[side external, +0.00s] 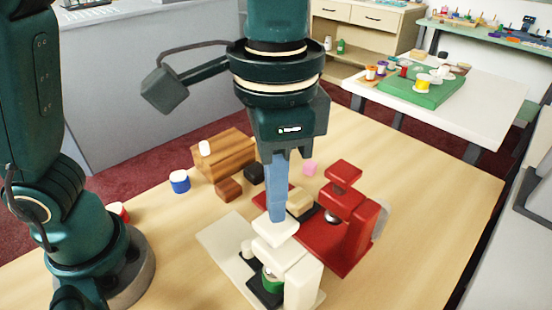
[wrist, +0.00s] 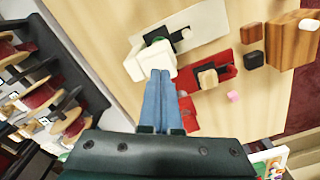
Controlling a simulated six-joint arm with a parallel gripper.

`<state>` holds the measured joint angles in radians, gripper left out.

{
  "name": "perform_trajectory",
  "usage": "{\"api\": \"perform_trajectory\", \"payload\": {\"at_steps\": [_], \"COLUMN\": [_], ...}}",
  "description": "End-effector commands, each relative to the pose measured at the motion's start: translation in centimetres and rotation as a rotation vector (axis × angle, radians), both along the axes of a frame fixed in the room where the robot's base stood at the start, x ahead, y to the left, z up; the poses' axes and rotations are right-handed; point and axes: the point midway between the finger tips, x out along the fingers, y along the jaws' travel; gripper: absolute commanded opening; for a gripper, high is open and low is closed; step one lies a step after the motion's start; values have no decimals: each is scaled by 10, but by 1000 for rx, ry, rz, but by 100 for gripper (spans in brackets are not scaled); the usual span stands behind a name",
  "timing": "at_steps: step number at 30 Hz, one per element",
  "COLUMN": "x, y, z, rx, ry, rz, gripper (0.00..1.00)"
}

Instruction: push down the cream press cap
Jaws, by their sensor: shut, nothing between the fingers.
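The cream press (side external: 303,272) stands on a pale base plate near the table's front. Its cream cap (side external: 275,234) is on top and also shows in the wrist view (wrist: 148,60). A green spool-like piece (side external: 271,282) sits under its head. My gripper (side external: 277,217) points down with its blue fingers shut and empty. The fingertips overlap the cap's far edge in the side view, and in the wrist view they (wrist: 161,72) meet its near edge. I cannot tell whether they touch it. The fingers hide a little of the cap.
A wooden block (side external: 226,153), dark block (side external: 254,172), pink cube (side external: 310,167) and blue-white spool (side external: 180,181) lie farther back. The table's right side is clear.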

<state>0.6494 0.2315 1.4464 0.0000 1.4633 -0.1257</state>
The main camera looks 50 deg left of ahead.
Motion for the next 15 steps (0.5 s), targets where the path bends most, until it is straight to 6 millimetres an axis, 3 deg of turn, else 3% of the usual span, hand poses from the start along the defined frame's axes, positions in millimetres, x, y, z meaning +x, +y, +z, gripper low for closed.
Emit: {"api": "perform_trajectory", "payload": {"at_steps": [15], "x": [0], "y": [0], "z": [-10], "rx": [0], "ry": [1], "rz": [0], "gripper": [0]}}
